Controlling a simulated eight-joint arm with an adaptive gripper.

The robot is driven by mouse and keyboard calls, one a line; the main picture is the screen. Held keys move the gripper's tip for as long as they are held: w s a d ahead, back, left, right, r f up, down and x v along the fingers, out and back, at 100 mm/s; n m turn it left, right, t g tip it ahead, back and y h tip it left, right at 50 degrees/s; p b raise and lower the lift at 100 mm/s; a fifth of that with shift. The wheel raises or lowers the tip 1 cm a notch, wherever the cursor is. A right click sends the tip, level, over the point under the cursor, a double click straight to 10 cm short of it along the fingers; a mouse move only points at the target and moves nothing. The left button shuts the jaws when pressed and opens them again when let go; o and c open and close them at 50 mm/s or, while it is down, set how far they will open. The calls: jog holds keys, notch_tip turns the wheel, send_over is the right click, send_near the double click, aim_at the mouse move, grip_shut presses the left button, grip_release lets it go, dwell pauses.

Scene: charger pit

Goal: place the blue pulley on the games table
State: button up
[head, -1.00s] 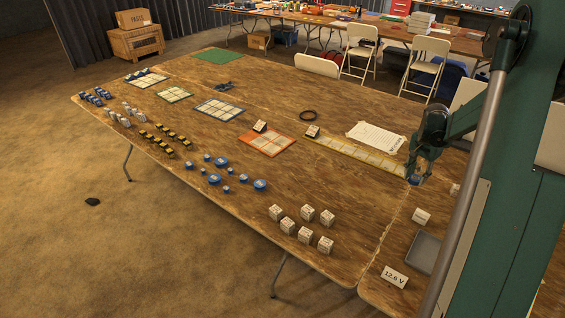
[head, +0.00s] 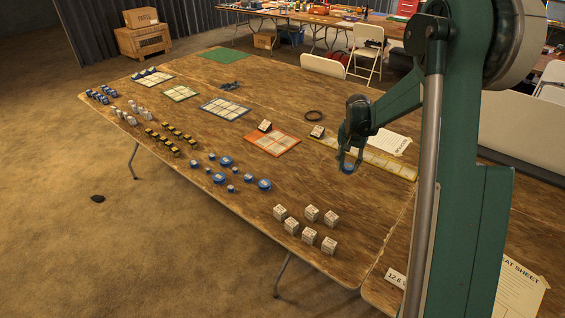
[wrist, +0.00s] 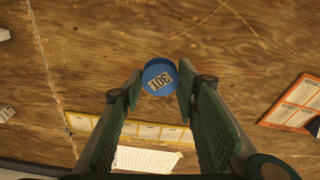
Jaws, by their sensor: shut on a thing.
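My gripper (head: 349,160) is shut on a blue pulley (head: 347,168). The pulley is a small round disc, and in the wrist view (wrist: 160,77) its blue top reads 30T between the two fingertips (wrist: 156,92). My gripper holds it above a large brown wooden table (head: 340,215), left of the yellow-edged strip's right end. The wrist view shows bare wood (wrist: 100,40) around and beyond the pulley. The gap between pulley and table is hard to judge. Other blue pulleys (head: 219,178), large and small, stand in a group on the same table.
White cubes (head: 310,235) stand at the near edge. The yellow-edged strip (head: 385,164), a white sheet (head: 394,145) and an orange card (head: 273,142) lie near my gripper. Bare wood is free between the orange card and the cubes.

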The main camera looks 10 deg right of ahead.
jog(key=w+a+n, duration=0.2)
jog(key=a+n, duration=0.2)
jog(key=a, duration=2)
jog(key=n+y, duration=0.1)
jog(key=n, duration=0.4)
send_over(245, 198)
jog(key=shift+s+r, duration=0.1)
jog(key=shift+s, duration=0.05)
jog(key=shift+f+b, duration=0.55)
jog(key=shift+f, duration=2.6)
jog(key=shift+f+b, duration=0.4)
jog(key=shift+f, duration=1.45)
jog(key=shift+f, duration=0.15)
jog(key=o, duration=0.9)
